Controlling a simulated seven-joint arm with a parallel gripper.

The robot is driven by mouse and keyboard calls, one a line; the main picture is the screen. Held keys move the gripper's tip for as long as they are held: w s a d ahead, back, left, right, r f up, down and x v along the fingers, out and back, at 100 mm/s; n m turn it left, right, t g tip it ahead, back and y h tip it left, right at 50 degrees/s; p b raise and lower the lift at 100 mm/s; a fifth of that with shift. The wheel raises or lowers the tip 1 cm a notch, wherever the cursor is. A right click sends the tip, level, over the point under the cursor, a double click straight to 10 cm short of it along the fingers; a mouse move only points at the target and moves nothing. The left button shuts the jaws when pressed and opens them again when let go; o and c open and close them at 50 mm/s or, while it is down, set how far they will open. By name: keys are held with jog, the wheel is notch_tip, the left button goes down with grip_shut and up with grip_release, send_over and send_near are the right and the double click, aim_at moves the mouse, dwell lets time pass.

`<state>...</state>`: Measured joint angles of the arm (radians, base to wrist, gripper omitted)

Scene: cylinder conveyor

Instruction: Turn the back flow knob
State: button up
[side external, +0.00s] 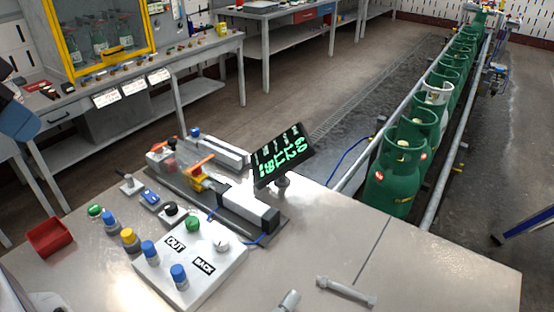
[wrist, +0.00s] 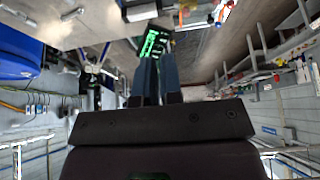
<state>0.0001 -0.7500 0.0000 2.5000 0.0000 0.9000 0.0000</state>
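A pale control box (side external: 193,292) with OUT and BACK labels stands on the metal bench. A white round knob (side external: 221,244) sits on its top, just behind the BACK label (side external: 203,266). The gripper is not clearly visible in the side view, and I touch no knob there.
The tilted display (side external: 283,157) stands behind the box, beside a valve assembly (side external: 215,190). A red tray (side external: 50,237) is at the left and a wrench (side external: 346,292) at the front. Green cylinders (side external: 390,178) line the conveyor at right.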

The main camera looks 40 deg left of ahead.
jog(key=o, duration=0.4)
jog(key=shift+w+f, duration=0.1)
jog(key=shift+f, duration=0.1)
jog(key=shift+c, duration=0.2)
jog(key=o, duration=0.5)
jog(key=shift+w+d+f+m+g, duration=0.15)
jog(key=shift+w+d+f+g, duration=0.1)
jog(key=shift+w+f+g, duration=0.3)
jog(key=shift+w+d+f+m+g, duration=0.2)
jog(key=shift+f+g, duration=0.15)
jog(key=shift+f, duration=0.3)
jog(key=m+g, duration=0.4)
jog(key=m, duration=1.7)
send_over(221, 239)
notch_tip(221, 239, down, 16)
notch_tip(221, 239, down, 13)
jog(key=shift+r, duration=0.2)
jog(key=shift+c, duration=0.2)
jog(key=c, duration=0.9)
